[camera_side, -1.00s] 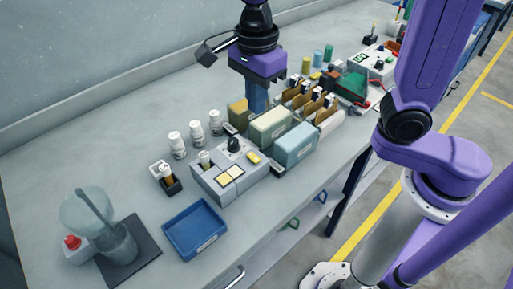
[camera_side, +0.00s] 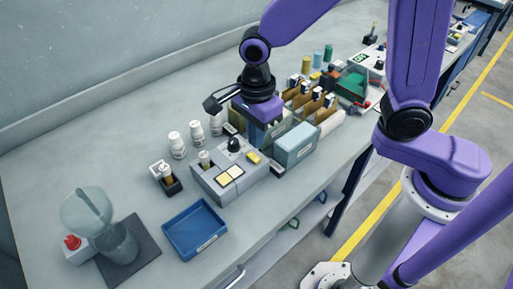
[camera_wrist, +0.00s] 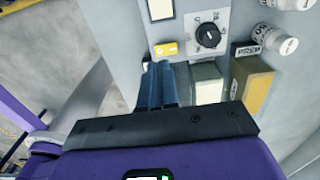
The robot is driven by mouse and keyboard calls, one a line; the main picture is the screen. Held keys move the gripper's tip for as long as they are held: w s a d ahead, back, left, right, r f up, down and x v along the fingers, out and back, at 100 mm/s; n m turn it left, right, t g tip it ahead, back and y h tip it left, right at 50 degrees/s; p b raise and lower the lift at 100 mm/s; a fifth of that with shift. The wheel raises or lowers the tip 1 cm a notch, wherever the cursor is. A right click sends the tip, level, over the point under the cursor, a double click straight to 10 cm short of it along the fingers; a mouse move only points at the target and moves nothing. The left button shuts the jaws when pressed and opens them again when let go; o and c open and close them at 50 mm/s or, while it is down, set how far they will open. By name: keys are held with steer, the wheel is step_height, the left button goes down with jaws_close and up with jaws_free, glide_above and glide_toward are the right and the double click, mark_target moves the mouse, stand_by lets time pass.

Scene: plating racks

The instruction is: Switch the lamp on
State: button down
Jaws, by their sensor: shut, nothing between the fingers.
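A grey control box (camera_side: 213,187) stands on the bench, with a black rotary knob (camera_side: 234,145), a small yellow switch (camera_side: 253,157) and two pale yellow panels (camera_side: 230,175) on top. The knob (camera_wrist: 207,36), the yellow switch (camera_wrist: 167,48) and part of one panel (camera_wrist: 160,8) also show in the wrist view. I cannot tell for certain which part is the lamp. My gripper (camera_wrist: 157,66) is shut and empty, its blue fingers pointing down close to the yellow switch. In the side view my gripper (camera_side: 258,138) is low behind the box's right end; contact cannot be told.
A light blue box (camera_side: 296,146) stands right of the control box, with a pale green box beside it. White bottles (camera_side: 177,146) stand behind. A blue tray (camera_side: 195,230) lies in front. Brown dividers (camera_side: 310,100) stand farther right. A label reading PREP (camera_wrist: 247,50) is near the knob.

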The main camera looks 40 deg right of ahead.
mark_target(257, 159)
steer(key=shift+f, duration=2.35)
